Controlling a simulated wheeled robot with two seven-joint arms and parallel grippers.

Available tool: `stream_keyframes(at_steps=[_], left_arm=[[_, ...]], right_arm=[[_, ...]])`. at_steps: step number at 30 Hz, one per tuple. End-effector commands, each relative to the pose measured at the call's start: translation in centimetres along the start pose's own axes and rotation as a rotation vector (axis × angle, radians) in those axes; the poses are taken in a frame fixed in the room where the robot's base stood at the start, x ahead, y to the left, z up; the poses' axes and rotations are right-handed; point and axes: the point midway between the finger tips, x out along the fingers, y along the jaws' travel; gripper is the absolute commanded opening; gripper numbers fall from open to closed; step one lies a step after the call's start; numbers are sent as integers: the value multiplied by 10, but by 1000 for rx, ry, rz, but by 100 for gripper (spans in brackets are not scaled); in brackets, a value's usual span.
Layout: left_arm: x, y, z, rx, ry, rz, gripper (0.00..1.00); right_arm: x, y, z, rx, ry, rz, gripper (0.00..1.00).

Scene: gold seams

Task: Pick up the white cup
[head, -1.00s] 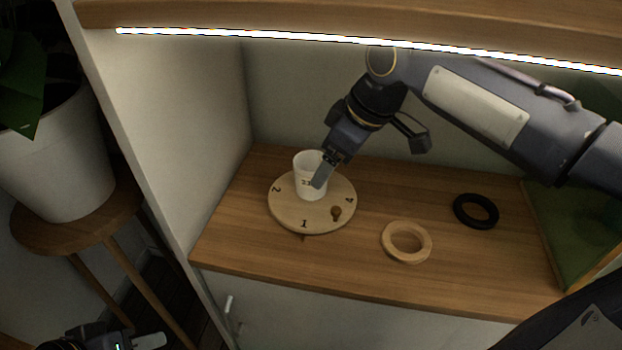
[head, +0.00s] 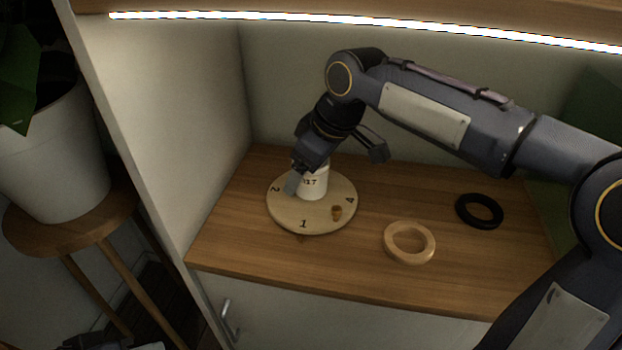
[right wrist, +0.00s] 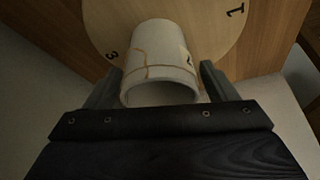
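The white cup (head: 316,182) stands upright on a round wooden board (head: 285,218) with numbers around its edge. Its upper part is partly hidden by my right gripper (head: 300,182) in the head view. In the right wrist view the cup (right wrist: 160,62) shows gold seams and its open mouth faces the camera. It lies between the two fingers of my right gripper (right wrist: 160,75), with a small gap visible on each side, so the gripper looks open around it. My left gripper (head: 115,343) is only partly in view at the bottom left; its fingers cannot be made out.
A light wooden ring (head: 409,243) and a black ring (head: 479,211) lie to the right on the wooden counter (head: 350,275). A cabinet wall (head: 170,120) stands left, a lit shelf (head: 400,15) overhead. A potted plant (head: 55,160) is far left.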

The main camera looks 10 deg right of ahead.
Motion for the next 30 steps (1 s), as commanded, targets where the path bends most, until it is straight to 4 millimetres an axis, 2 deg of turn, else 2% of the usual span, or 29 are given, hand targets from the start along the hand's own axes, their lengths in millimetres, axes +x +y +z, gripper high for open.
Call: stream_keyframes(at_steps=[1, 11, 22, 30], left_arm=[[0, 0, 0, 0, 0, 0, 36], [0, 0, 0, 0, 0, 0, 36], [-4, 2, -2, 0, 0, 0, 36], [-22, 10, -11, 0, 0, 0, 36]], right_arm=[[0, 0, 0, 0, 0, 0, 72], [0, 0, 0, 0, 0, 0, 28], [-7, 0, -3, -1, 1, 1, 28], [-40, 0, -17, -4, 1, 1, 28]])
